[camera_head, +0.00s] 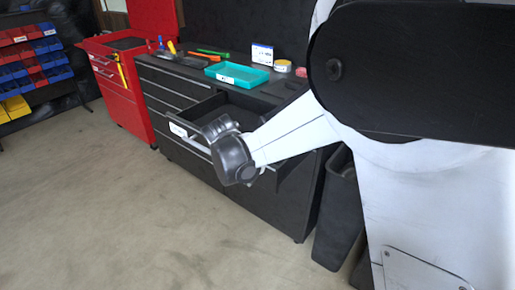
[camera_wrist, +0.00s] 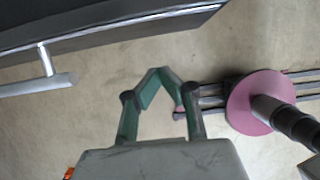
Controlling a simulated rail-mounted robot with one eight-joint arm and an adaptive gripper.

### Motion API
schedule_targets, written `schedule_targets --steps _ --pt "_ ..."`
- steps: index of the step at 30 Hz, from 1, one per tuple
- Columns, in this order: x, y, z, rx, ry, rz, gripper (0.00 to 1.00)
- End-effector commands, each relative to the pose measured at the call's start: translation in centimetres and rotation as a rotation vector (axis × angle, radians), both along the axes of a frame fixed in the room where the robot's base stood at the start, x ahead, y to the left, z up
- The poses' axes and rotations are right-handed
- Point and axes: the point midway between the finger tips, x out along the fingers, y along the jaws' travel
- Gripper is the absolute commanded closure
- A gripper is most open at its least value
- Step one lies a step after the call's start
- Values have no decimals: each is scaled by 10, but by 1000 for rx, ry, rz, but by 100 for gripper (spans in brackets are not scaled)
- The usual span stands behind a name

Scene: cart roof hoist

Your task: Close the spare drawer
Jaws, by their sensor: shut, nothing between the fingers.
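The open drawer (camera_head: 232,104) sticks out from the black cabinet (camera_head: 180,158) in the head view; its inside looks dark and empty where it shows. A white label (camera_head: 178,129) is on its front, and my wrist hides part of that front. In the wrist view, a dark drawer front (camera_wrist: 130,27) with a bright metal edge crosses the top, and a bar handle (camera_wrist: 38,85) stands out from it at the left. My gripper (camera_wrist: 157,72) is shut and empty, its fingertips together over bare floor, apart from the drawer front and handle.
A teal tray (camera_head: 237,75), small boxes and tools lie on the cabinet top. A red tool cart (camera_head: 122,90) stands to the left, and a black bin (camera_head: 338,215) at the cabinet's right end. The floor (camera_head: 100,210) in front is clear.

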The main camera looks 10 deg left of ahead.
Motion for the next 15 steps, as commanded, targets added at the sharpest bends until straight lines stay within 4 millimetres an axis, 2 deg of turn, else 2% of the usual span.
schedule_targets --steps 2,9,15 --pt "6 -3 -14 1 0 -2 100" --pt "33 -17 -9 0 0 -2 100" --pt "39 -20 -9 1 1 -1 100"
